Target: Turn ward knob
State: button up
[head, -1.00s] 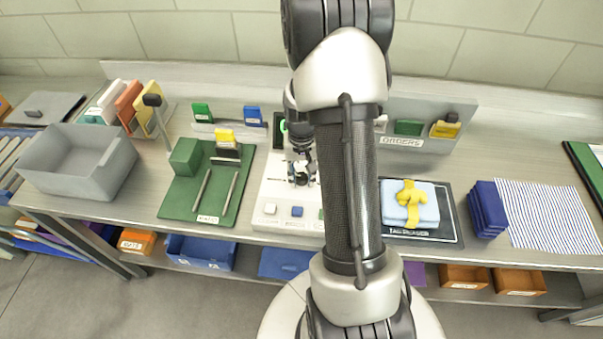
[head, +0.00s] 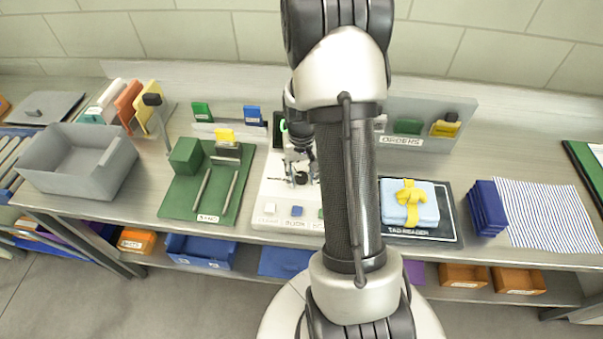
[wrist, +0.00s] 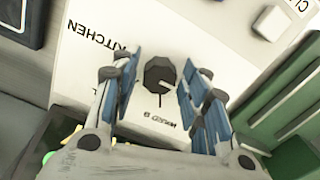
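In the wrist view, my gripper (wrist: 160,82) is open, with one blue-padded finger on each side of the knob and visible gaps between. The panel's printed words show upside down or sideways: "KITCHEN" to the upper left and what looks like "WARD B" below the knob. In the head view, my gripper (head: 300,160) is over the white panel (head: 268,190), partly hidden by my arm. The knob there is small and dark.
Small coloured buttons (head: 297,211) line the panel's front edge. A green board with rails (head: 170,205) and a grey bin (head: 50,168) lie to the left. A tag reader (head: 451,230) bearing a blue package with a yellow ribbon (head: 422,197) is to the right.

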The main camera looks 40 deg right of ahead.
aim_at(301, 176)
jog(key=shift+o, duration=0.6)
jog(key=shift+r, duration=0.4)
notch_tip(301, 176, up, 11)
